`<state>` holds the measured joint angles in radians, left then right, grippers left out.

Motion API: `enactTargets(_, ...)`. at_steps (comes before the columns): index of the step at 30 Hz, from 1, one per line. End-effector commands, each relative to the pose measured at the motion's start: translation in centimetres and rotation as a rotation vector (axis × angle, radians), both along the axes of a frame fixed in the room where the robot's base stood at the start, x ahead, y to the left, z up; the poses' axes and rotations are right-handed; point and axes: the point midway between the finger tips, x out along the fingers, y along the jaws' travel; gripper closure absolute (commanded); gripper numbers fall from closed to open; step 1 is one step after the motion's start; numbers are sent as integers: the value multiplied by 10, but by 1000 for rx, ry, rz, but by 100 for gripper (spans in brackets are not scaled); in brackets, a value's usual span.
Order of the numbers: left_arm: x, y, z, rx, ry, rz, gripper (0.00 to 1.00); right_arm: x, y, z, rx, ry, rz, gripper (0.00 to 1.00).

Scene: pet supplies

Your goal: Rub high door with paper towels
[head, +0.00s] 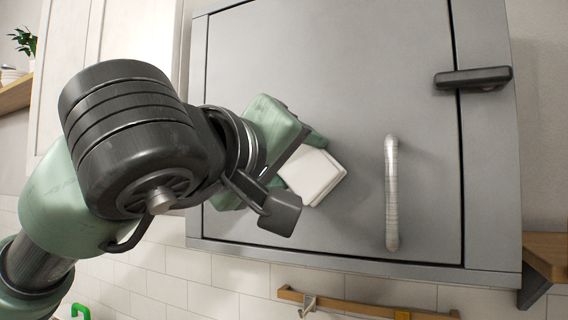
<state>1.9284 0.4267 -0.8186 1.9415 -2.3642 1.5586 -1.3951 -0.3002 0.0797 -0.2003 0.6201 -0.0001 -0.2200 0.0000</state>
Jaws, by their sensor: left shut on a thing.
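The high door (345,75) is the flat grey front of a wall cabinet, and it is closed. A pale vertical handle (391,194) is on its right part, and a dark latch (473,79) sits at its upper right edge. My left gripper (296,180) is in front of the door's lower left part, shut on white folded paper towels (315,177). The towels are at the door's surface; I cannot tell whether they touch it. Part of them is hidden by the gripper. My right gripper is not in view.
A wooden rail with hooks (367,308) runs on the white tiled wall (215,299) below the cabinet. A wooden shelf (546,254) is at the lower right. A shelf with a plant (24,41) is at the upper left. The door's upper middle is clear.

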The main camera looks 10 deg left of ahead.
Motion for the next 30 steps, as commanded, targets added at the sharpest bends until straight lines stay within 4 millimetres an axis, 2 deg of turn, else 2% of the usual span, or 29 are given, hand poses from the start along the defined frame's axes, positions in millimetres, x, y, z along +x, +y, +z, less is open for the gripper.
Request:
enactTargets(13,15,32,-1,-2,4,6,73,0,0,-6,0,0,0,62)
enactTargets(23,19,42,-1,-2,4,6,73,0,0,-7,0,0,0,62)
enactTargets(30,24,61,-2,-3,3,6,73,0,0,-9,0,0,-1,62)
